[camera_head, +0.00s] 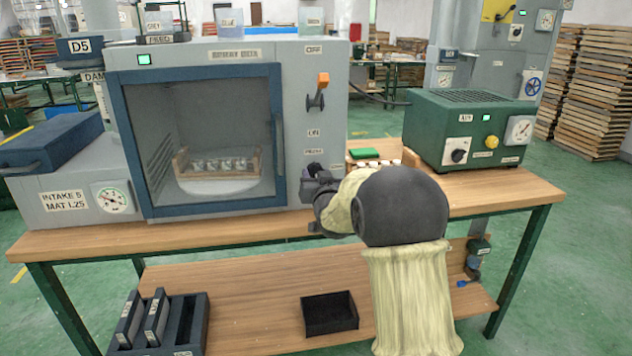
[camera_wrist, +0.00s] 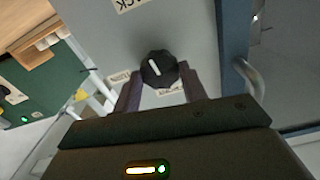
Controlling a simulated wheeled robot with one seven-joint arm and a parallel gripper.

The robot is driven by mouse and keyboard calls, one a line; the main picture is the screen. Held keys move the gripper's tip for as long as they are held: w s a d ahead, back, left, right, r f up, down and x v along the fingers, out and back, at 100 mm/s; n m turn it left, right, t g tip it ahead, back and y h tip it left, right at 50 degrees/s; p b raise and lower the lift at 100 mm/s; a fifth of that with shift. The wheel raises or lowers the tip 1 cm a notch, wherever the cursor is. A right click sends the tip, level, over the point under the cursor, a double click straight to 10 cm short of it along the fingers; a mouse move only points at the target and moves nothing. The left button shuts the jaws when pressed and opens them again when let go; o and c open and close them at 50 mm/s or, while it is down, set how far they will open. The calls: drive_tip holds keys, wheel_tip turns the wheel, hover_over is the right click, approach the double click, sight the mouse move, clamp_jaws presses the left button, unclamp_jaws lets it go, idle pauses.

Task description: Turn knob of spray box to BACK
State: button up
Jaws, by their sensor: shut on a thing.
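The spray box (camera_head: 226,59) is a grey cabinet with a blue-framed glass door on the bench. Its black knob (camera_wrist: 158,68) sits low on the grey panel right of the door and bears a white pointer line. In the wrist view the line slants toward the upper left. A partly cut-off label ending in "CK" (camera_wrist: 130,4) shows above the knob there; other labels by the knob are partly hidden. My gripper (camera_wrist: 160,87) is shut on the knob, one finger on each side. In the head view my gripper (camera_head: 316,174) partly hides the knob.
An orange-handled lever (camera_head: 322,80) stands above the knob, between OFF and ON labels. A green box (camera_head: 468,125) with a dial stands to the right. Behind my arm is a small wooden tray with a green block (camera_head: 364,153). The glass door's handle (camera_head: 279,145) is left of my gripper.

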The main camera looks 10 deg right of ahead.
drive_tip(key=shift+f+m, duration=0.3)
drive_tip(key=shift+m, duration=0.5)
drive_tip(key=o, duration=1)
drive_tip(key=shift+r, duration=0.15)
drive_tip(key=shift+s, duration=0.1)
